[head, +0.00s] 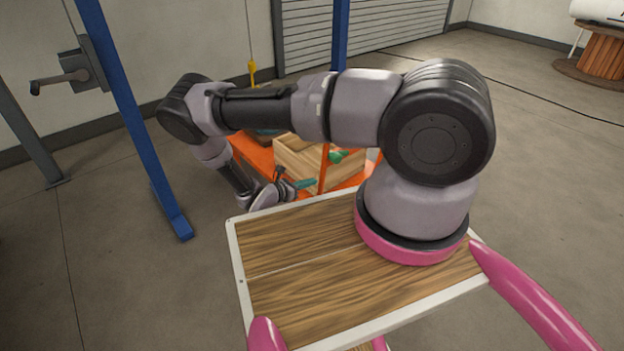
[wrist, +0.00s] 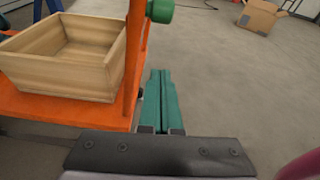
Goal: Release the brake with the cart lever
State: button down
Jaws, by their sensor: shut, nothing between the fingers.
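The orange cart (head: 247,155) stands beyond my wooden deck in the head view. In the wrist view its orange deck (wrist: 50,108) fills the left side. An orange upright bar (wrist: 137,60) rises at the cart's right edge, with a round green knob (wrist: 160,11) near the top of the picture. The green part also shows in the head view (head: 337,156). I cannot tell for sure whether this is the brake lever. My gripper (wrist: 160,73) has green fingers, shut and empty, just right of the bar and apart from the knob. It also shows in the head view (head: 308,183).
A wooden crate (wrist: 70,62) sits on the cart, left of the bar. A cardboard box (wrist: 262,16) lies on the floor at the back right. A blue post (head: 137,130) and a wall-mounted crank (head: 62,78) stand left. The floor right of my gripper is clear.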

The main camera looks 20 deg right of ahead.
jog(key=w+d+r, duration=0.1)
jog(key=w+d, duration=0.2)
jog(key=d, duration=0.5)
jog(key=shift+w+d+r, duration=0.2)
jog(key=shift+d+r, duration=0.1)
jog(key=shift+d, duration=0.05)
jog(key=shift+r+y, duration=0.4)
